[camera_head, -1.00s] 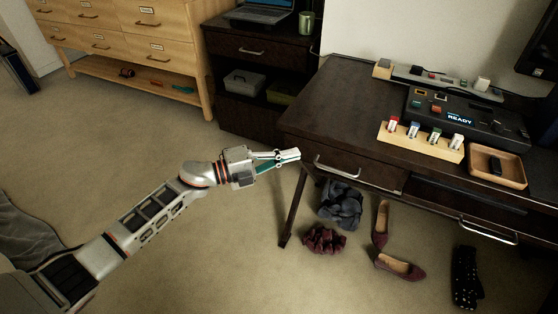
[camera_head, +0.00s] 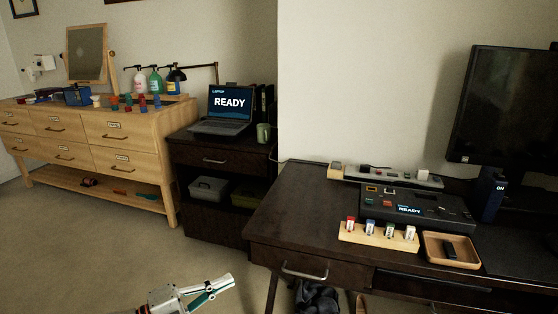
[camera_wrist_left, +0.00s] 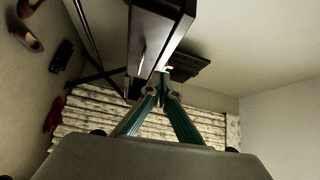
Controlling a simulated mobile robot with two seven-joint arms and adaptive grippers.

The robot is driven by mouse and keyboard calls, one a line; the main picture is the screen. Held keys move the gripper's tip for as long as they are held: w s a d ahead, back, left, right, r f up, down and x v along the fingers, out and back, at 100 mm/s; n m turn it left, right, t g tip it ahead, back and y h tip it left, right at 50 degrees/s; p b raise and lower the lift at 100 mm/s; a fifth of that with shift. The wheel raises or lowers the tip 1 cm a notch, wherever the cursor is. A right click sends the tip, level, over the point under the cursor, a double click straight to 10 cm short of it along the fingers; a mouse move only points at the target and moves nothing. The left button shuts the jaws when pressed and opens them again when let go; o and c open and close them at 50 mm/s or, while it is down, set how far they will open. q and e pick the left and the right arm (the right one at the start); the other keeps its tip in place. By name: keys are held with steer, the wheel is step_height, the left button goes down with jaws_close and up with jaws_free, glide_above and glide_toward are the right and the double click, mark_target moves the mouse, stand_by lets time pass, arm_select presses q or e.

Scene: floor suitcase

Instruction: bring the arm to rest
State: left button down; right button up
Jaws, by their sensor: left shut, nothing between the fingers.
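My left gripper (camera_head: 218,288) is at the bottom of the head view, left of the dark desk (camera_head: 262,226) and in front of its drawer. Its fingers are shut and hold nothing. In the left wrist view the two teal fingers (camera_wrist_left: 161,84) come together at their tips, with the dark desk edge (camera_wrist_left: 150,35) beyond them. Whether a gap remains between fingers and desk is hard to tell. Most of my left arm is below the head view. My right gripper is not in view.
A dark cabinet (camera_head: 208,231) with a laptop (camera_head: 227,108) and a wooden dresser (camera_head: 90,138) stand behind. The desk bears a black device (camera_head: 425,206), a vial rack (camera_head: 377,238) and a wooden tray (camera_head: 430,240). Shoes (camera_wrist_left: 27,38) lie on the floor. Open carpet lies at the left.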

arm_select(q)
steer(key=s+r+n+t+y+p, duration=0.1)
steer(key=s+r+n+t+p, duration=0.1)
steer(key=s+r+n+t, duration=0.15)
steer(key=s+a+f+n+g+y+p, duration=0.1)
steer(key=s+f+n+y+p, duration=0.2)
steer(key=s+n, duration=0.3)
steer(key=s+a+f+n+g+y+p, duration=0.1)
steer(key=s+f+n+y+p, duration=0.3)
steer(key=s, duration=1)
steer(key=s+a+f+n+g+y+p, duration=0.1)
steer(key=s+f+n+y+p, duration=0.3)
steer(key=s+n, duration=0.6)
steer(key=shift+s+a+f+y, duration=0.4)
steer(key=shift+a+f, duration=0.1)
steer(key=shift+a, duration=0.25)
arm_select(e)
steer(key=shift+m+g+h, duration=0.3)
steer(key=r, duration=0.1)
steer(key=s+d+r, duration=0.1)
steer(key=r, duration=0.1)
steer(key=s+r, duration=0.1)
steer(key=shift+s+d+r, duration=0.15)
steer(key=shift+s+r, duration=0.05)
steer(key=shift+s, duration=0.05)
